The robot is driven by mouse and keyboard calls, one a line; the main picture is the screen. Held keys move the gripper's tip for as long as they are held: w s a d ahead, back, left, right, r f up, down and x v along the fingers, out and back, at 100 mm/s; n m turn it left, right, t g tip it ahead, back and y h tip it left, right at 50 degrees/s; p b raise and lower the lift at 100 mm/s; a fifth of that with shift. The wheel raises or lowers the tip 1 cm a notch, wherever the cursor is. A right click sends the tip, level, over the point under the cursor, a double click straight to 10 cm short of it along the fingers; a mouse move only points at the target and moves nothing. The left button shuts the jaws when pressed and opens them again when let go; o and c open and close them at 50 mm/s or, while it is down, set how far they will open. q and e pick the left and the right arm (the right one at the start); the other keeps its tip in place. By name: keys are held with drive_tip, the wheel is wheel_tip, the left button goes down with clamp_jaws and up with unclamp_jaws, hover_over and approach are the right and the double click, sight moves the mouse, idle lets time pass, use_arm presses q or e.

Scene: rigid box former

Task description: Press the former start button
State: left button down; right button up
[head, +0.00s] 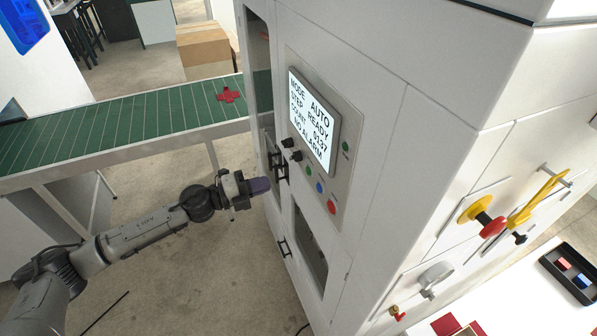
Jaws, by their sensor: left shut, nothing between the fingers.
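The white box former (385,120) fills the middle and right of the head view. Its tilted control panel carries a screen (314,122) reading MODE AUTO, STEP READY and NO ALARM. Below the screen are a green button (307,170), a blue button (319,187) and a red button (331,206). Another small green round part (346,147) sits right of the screen. No button label is readable, so I cannot tell which one is start. My left gripper (261,186) is shut and empty, left of the buttons and apart from them. My right gripper is not in view.
Black door handles (279,166) stick out beside my left gripper. Cardboard boxes (204,48) stand at the back. Yellow and red switches (490,222) project from the machine's right side.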

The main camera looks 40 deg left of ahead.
sight(307, 171)
use_arm(q)
drive_tip(key=p+x, duration=0.1)
drive_tip(key=x, duration=0.3)
drive_tip(key=p+x, duration=0.2)
drive_tip(key=x, duration=0.2)
drive_tip(key=shift+d+r, duration=0.1)
drive_tip(key=shift+r, duration=0.1)
drive_tip(key=shift+p+x, duration=0.35)
drive_tip(key=shift+x, duration=0.7)
drive_tip(key=shift+f, duration=0.2)
